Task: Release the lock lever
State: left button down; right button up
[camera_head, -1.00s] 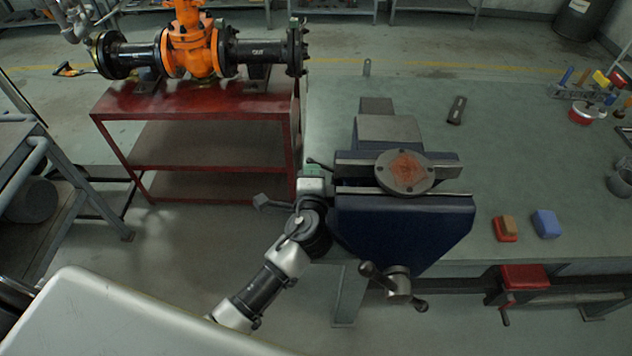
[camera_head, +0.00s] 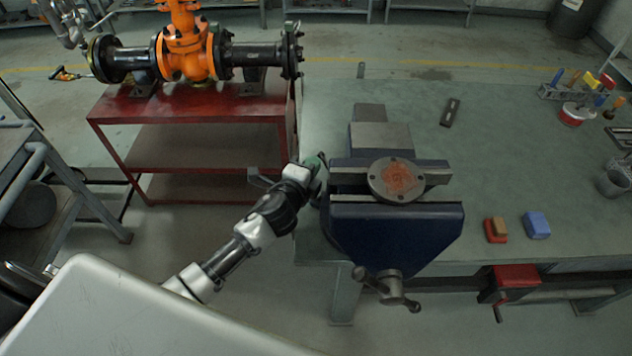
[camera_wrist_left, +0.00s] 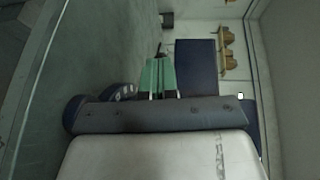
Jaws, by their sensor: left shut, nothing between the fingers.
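A dark blue bench vise (camera_head: 395,235) stands at the left edge of the workbench, with a round rusty flange (camera_head: 397,180) resting on its jaws. A small dark lever sits at the vise's left side; my left gripper (camera_head: 316,165) largely covers it in the head view. The left gripper is shut and empty, its green fingers against or very close to the vise's left side; whether they touch the lever cannot be told. In the left wrist view the green fingers (camera_wrist_left: 157,74) are together, with a thin dark piece just beyond their tips, beside a blue vise face (camera_wrist_left: 195,68).
The vise handle (camera_head: 388,288) sticks out at the front. A red cart (camera_head: 190,110) with an orange gate valve (camera_head: 185,52) stands at the left. A red block (camera_head: 495,232), a blue block (camera_head: 537,225) and a dark slotted plate (camera_head: 450,112) lie on the workbench (camera_head: 500,160).

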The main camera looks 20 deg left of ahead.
pick_arm(q)
jog(key=shift+w+r+m+h, duration=0.15)
jog(key=shift+m+h, duration=0.45)
jog(key=shift+h, duration=0.3)
jog(key=shift+w+d, duration=0.1)
jog(key=shift+d, duration=0.1)
jog(key=shift+w+d+p, duration=0.25)
jog(key=shift+w+p, duration=0.15)
jog(key=shift+p, duration=0.1)
pick_arm(e)
jog(key=shift+s+d+r, duration=0.1)
jog(key=shift+s+r, duration=0.05)
jog(key=shift+r, duration=0.5)
pick_arm(q)
jog(key=shift+w, duration=0.2)
